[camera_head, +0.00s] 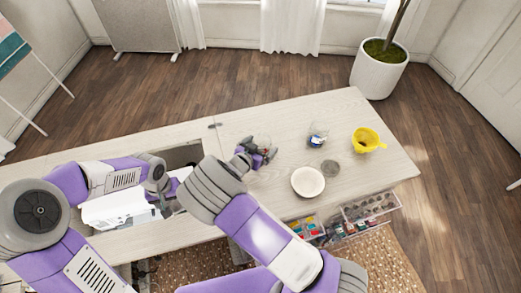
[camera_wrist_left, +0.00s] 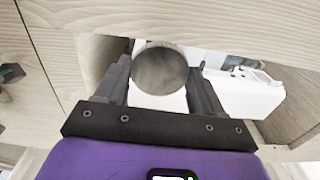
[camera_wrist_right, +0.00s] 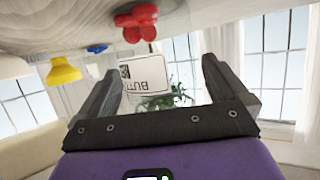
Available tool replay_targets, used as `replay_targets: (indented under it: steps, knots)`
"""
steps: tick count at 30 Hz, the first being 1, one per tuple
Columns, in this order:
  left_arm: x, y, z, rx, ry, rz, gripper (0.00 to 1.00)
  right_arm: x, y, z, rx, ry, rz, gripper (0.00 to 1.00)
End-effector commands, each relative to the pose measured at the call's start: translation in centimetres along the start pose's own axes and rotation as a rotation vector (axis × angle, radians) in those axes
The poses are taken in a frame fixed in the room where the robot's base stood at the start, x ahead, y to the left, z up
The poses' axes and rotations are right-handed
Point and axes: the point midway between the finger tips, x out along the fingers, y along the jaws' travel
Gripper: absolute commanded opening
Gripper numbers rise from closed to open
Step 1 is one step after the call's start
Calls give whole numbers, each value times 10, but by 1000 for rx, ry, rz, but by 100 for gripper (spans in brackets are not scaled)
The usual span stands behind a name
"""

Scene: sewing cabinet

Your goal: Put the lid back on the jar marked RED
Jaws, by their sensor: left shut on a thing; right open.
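My left gripper (camera_head: 164,207) is over the cabinet opening. It is shut on a round grey lid (camera_wrist_left: 160,70), which shows between its fingers in the left wrist view. My right gripper (camera_head: 257,152) is open, low over the tabletop. Between its fingers, in the right wrist view, is a white label (camera_wrist_right: 145,73) reading upside down "BUTT", with a cluster of red pieces (camera_wrist_right: 137,20) beside it; these seem to belong to a clear jar. I cannot read the word RED. In the head view the gripper partly hides this jar.
A clear jar with blue contents (camera_head: 317,138), a grey disc (camera_head: 330,168), a white bowl (camera_head: 308,181) and a yellow cup (camera_head: 367,140) stand right of my right gripper. A white sewing machine (camera_wrist_left: 250,92) sits in the opening. Clear bins (camera_head: 370,208) hang at the front edge.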

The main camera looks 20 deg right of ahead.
Motion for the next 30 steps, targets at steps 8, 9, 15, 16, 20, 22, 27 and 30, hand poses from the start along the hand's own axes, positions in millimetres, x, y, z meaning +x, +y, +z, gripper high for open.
replay_targets:
  steps: [8, 9, 15, 16, 20, 22, 27, 30]
  knots:
    - [2, 0, 0, 0, 0, 0, 40, 8, -1, -1, 1, 1, -2, 100]
    - [2, 0, 0, 0, 0, 0, 40, 8, -1, -1, 1, 1, -2, 100]
    - [2, 0, 0, 0, 0, 0, 40, 8, 0, -1, 0, 1, -2, 91]
    - [2, 0, 0, 0, 0, 0, 40, 8, 0, -1, 0, 0, -2, 86]
    - [2, 0, 0, 0, 0, 0, 40, 8, 0, -1, 0, 0, -2, 66]
    - [2, 0, 0, 0, 0, 0, 40, 8, 0, -1, 0, 0, -2, 56]
    - [2, 0, 0, 0, 0, 0, 40, 8, -1, -1, 1, 1, -2, 39]
    - [2, 0, 0, 0, 0, 0, 40, 8, -1, -2, 1, 1, -2, 39]
